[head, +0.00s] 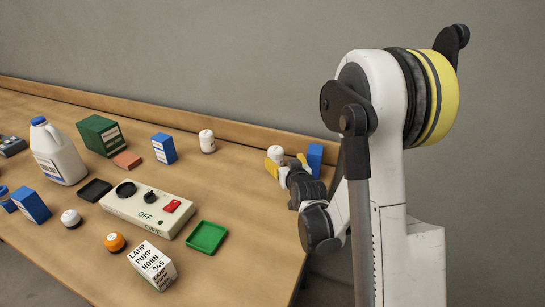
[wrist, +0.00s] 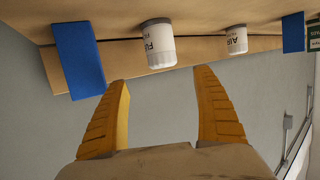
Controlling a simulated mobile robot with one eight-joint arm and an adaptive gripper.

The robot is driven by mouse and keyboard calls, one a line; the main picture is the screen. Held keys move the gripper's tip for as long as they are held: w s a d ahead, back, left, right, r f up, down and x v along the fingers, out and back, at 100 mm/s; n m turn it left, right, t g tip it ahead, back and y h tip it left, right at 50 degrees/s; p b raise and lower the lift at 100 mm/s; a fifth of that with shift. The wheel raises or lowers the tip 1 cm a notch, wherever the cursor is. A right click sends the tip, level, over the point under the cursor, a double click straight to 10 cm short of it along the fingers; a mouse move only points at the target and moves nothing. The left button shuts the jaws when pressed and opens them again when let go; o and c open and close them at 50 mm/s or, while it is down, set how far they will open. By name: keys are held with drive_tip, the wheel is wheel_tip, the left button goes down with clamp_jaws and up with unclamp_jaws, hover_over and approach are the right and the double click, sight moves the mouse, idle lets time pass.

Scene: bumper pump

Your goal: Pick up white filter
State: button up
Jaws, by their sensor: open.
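Two white filters stand on the table. The nearer one (head: 275,154) is by my gripper (head: 287,164) in the head view, partly hidden by it. In the wrist view this filter (wrist: 158,45) hangs upside down, its dark label partly readable as "FU", and lies ahead of the space between the fingertips, apart from them. The other white filter (head: 207,141) stands further left in the head view; in the wrist view it is on the right (wrist: 236,40) with an "AIR"-like label. My gripper (wrist: 163,90) is open and empty, its yellow fingers spread.
A blue box (head: 315,157) stands just right of the nearer filter; it shows at left in the wrist view (wrist: 78,60). Another blue box (head: 164,148), a green box (head: 101,135), a switch panel (head: 122,207) and a green tray (head: 206,237) are further left or nearer. A wooden ledge (head: 150,112) runs behind.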

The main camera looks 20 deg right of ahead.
sight(276, 148)
drive_tip(key=x, duration=0.2)
drive_tip(key=b+x, duration=0.1)
drive_tip(key=x, duration=0.1)
drive_tip(key=shift+w+d+f, duration=0.1)
drive_tip(key=shift+w+f, duration=0.05)
drive_tip(key=shift+f, duration=0.15)
drive_tip(key=b+x, duration=0.1)
drive_tip(key=x, duration=0.3)
drive_tip(key=b+x, duration=0.1)
drive_tip(key=x, duration=0.1)
drive_tip(key=shift+w+a+b, duration=0.25)
drive_tip(key=shift+b, duration=0.05)
drive_tip(key=shift+r, duration=0.15)
drive_tip(key=c, duration=1.5)
